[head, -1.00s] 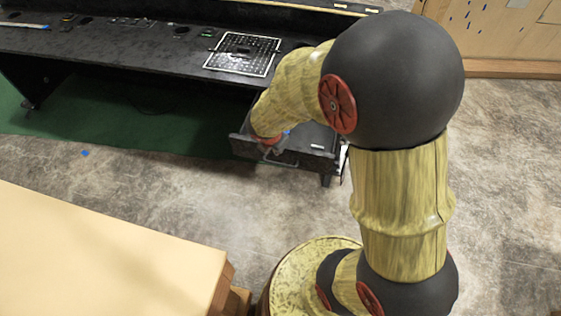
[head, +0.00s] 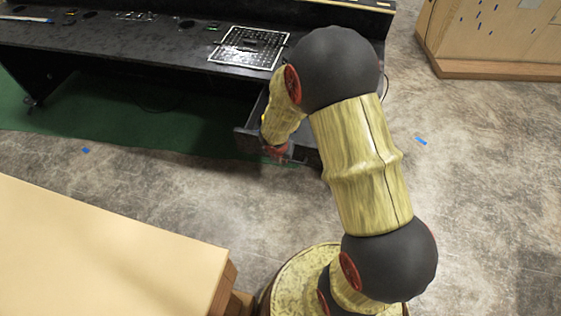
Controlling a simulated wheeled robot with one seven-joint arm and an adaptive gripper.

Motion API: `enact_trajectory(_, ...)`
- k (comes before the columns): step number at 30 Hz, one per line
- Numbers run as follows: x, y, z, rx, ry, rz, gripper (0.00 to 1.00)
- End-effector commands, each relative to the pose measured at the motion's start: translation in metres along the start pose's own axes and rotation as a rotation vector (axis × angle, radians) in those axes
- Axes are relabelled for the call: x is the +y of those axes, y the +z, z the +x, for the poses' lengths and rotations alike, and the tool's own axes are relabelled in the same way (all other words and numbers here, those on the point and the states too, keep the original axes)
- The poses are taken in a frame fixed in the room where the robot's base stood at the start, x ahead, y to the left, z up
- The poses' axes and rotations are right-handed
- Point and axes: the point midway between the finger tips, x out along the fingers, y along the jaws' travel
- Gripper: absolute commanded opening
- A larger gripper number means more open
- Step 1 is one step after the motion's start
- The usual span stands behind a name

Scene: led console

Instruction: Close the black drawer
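The black drawer (head: 245,140) juts out from under the right part of the black desk (head: 140,50) in the head view, standing open. My arm reaches over it and covers much of its inside and its right part. My gripper (head: 277,154) is at the drawer's front, small and mostly hidden behind my wrist. I cannot tell whether it touches the drawer front or whether its fingers are open or shut.
A black-and-white grid board (head: 249,47) and small items lie on the desk top. A pale tabletop (head: 100,250) fills the lower left. A wooden cabinet (head: 495,40) stands at the upper right.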

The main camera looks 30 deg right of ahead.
Motion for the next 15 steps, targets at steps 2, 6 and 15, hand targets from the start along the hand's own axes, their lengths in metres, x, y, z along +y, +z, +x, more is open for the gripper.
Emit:
enact_trajectory(2,0.0,0.012,0.002,-0.003,0.001,0.003,0.0)
enact_trajectory(6,0.001,0.023,0.005,-0.002,0.002,0.001,0.0)
enact_trajectory(15,0.001,0.028,0.007,-0.002,0.002,0.001,0.0)
